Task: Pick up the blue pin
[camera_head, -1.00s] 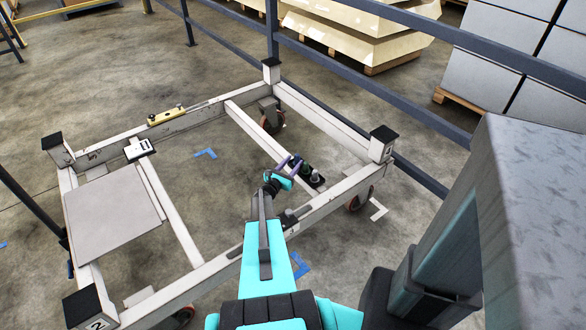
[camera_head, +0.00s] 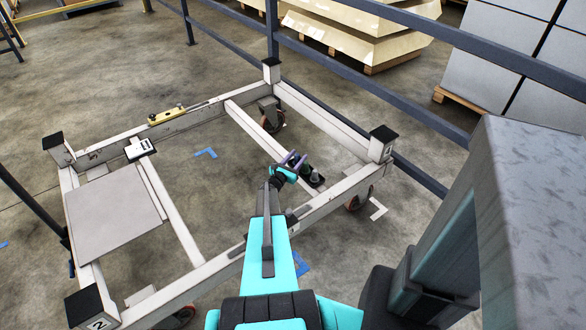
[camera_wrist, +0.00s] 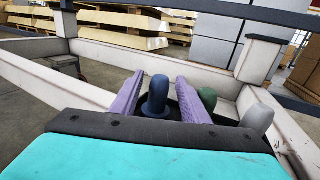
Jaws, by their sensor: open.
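The blue pin (camera_wrist: 157,95) stands upright in the wrist view, seen between the two purple fingers of my open gripper (camera_wrist: 158,98). I cannot tell whether either finger touches it. Its base is partly hidden by my gripper body. In the head view my gripper (camera_head: 290,163) is at the dark holder (camera_head: 318,183) on the trolley's right part, and the blue pin is not clearly visible there. A green pin (camera_wrist: 208,98) stands just right of the right finger. A grey pin (camera_wrist: 257,120) stands further right; it also shows in the head view (camera_head: 315,175).
The white trolley frame (camera_head: 320,130) surrounds the holder, with black-capped corner posts. A grey plate (camera_head: 115,215) and a yellow level (camera_head: 167,115) lie on its left and far parts. A dark railing (camera_head: 400,105) runs behind. The middle of the frame is open to the floor.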

